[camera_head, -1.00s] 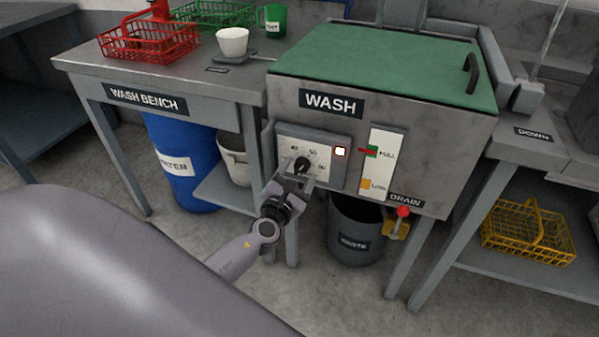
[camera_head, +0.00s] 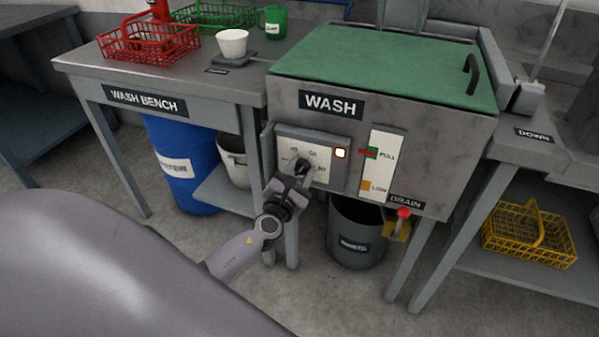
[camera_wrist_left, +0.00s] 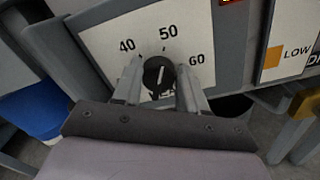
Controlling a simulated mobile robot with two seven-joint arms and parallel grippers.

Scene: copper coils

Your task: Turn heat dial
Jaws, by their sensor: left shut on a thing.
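The heat dial (camera_head: 301,165) is a small black knob on a white panel (camera_head: 322,172) at the front of the wash tank. In the left wrist view the dial (camera_wrist_left: 158,76) shows a white pointer line aimed nearly straight up, close to the 50 mark, with 40 to the left and 60 to the right. My left gripper (camera_head: 296,178) is at the dial, and in the wrist view its two fingers (camera_wrist_left: 158,84) stand on either side of the knob, shut on it. The lettering under the dial is partly hidden. My right gripper is not in view.
A white gauge strip (camera_head: 383,150) marked FULL and LOW and a red-knobbed drain valve (camera_head: 403,212) are further right. The waste bin (camera_head: 355,245) stands below. The wash bench's leg is close by the gripper.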

